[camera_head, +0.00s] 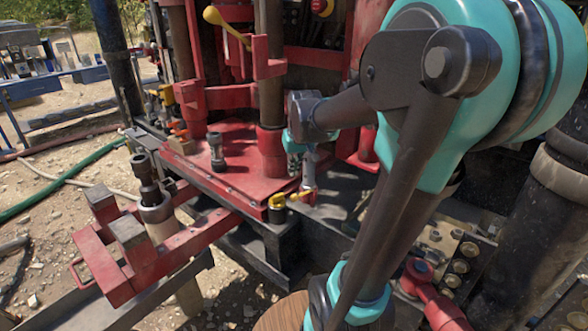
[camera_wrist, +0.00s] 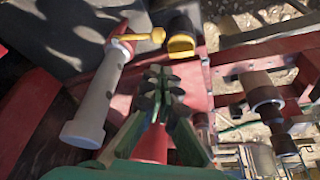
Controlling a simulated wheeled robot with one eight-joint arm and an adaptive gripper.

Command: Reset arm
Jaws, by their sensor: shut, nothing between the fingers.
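My gripper (camera_wrist: 163,80) is shut and empty in the middle of the wrist view, its dark fingertips together above the red machine deck. In the head view my arm reaches down from the upper right, and the gripper (camera_head: 295,165) shows only small and partly hidden under the wrist. A grey cylindrical valve (camera_wrist: 92,105) with a yellow handle (camera_wrist: 143,37) is left of the fingers in the wrist view, apart from them. A dark block with a yellow face (camera_wrist: 181,43) lies beyond the fingertips.
The red deck (camera_head: 235,160) carries upright columns and a small dark fitting (camera_head: 216,150). A red bracket frame (camera_head: 125,255) juts out at the front left. A green hose (camera_head: 60,185) lies on gravel at left. Brass fittings (camera_head: 460,265) sit at right.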

